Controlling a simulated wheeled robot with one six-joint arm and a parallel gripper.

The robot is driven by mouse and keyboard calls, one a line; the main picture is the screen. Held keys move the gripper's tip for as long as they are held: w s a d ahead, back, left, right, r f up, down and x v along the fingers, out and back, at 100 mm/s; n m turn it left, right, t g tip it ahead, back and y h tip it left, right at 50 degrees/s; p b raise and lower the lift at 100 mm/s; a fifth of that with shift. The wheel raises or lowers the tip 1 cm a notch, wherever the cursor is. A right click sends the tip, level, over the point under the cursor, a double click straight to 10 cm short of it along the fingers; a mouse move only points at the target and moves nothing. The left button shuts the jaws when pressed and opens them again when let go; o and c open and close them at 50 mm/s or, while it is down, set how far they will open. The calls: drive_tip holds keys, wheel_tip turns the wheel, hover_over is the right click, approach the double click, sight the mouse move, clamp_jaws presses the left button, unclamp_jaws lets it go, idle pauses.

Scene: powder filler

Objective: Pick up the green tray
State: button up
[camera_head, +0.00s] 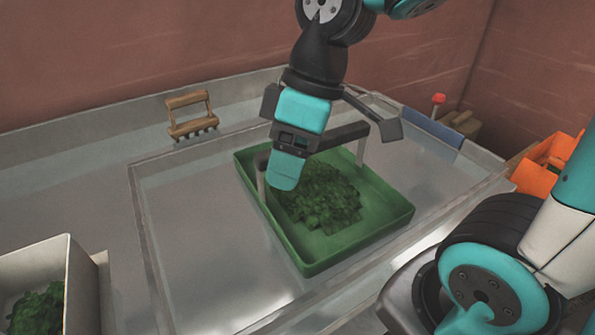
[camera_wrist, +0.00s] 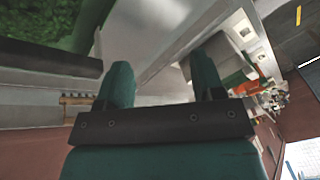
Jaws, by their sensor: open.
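The green tray (camera_head: 370,235) lies in a shallow metal basin in the head view. In the wrist view, the green material (camera_wrist: 45,22) shows at the upper left.
A wooden-handled pronged tool (camera_head: 190,115) stands behind the tray on the left. A white bin (camera_head: 68,270) with green contents is at the lower left. An orange container (camera_head: 535,175) and a blue object (camera_head: 430,126) are at right. The basin floor left of the tray is clear.

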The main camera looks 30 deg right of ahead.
drive_tip(key=w+d+r+n+p, duration=0.35)
drive_tip(key=w+d, duration=0.25)
drive_tip(key=d, duration=0.3)
drive_tip(key=w+d+r+n+p, duration=0.2)
drive_tip(key=w+d+n+p, duration=0.3)
drive_tip(key=d, duration=0.4)
drive_tip(key=shift+m, duration=0.35)
drive_tip(key=x, duration=0.7)
drive_tip(key=w+p+x, duration=0.1)
drive_tip(key=x, duration=0.3)
drive_tip(key=shift+f, duration=0.3)
drive_tip(key=shift+p+x, duration=1.15)
drive_tip(key=shift+x, duration=1.5)
clamp_jaws()
